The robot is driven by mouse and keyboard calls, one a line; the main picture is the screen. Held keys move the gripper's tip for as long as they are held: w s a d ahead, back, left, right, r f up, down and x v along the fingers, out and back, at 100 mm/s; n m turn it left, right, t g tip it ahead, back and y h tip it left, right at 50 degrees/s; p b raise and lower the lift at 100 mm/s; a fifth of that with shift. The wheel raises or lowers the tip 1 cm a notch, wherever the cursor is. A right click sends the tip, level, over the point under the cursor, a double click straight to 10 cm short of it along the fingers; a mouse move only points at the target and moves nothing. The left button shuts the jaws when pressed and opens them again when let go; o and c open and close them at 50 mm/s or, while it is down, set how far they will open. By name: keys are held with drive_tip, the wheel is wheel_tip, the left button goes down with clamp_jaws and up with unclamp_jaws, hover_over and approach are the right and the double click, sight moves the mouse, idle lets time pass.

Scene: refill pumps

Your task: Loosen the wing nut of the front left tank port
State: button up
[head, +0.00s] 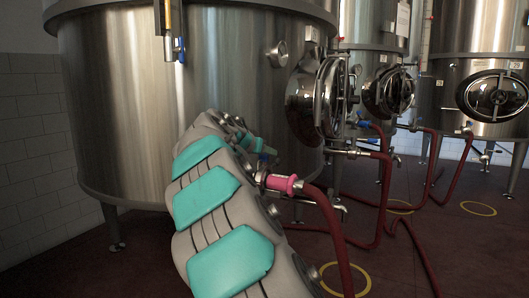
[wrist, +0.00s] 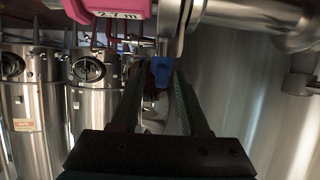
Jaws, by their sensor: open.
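The front left tank (head: 120,100) is a big steel cylinder at the left of the head view; its wall also fills the right of the wrist view (wrist: 250,90). A dark red hose (head: 328,225) with a pink collar (head: 282,184) joins a steel fitting (head: 260,178) low on this side. In the wrist view the pink collar (wrist: 110,8) bears a "2.7 m" tag, with steel pipework (wrist: 235,14) beside it. I cannot make out the wing nut clearly. My gripper (wrist: 160,72) is open, its fingers just below the fitting, a blue part (wrist: 161,74) showing between them. My arm hides it in the head view.
Other steel tanks (head: 490,90) with round hatches stand behind on the right. A hatch (head: 325,95) juts from the front tank near my arm. Red hoses (head: 400,210) cross the dark floor, which has yellow rings (head: 478,208). A white tiled wall (head: 30,150) is at left.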

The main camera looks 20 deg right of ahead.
drive_tip(key=v, duration=0.7)
drive_tip(key=shift+s+a, duration=0.2)
drive_tip(key=shift+s, duration=0.15)
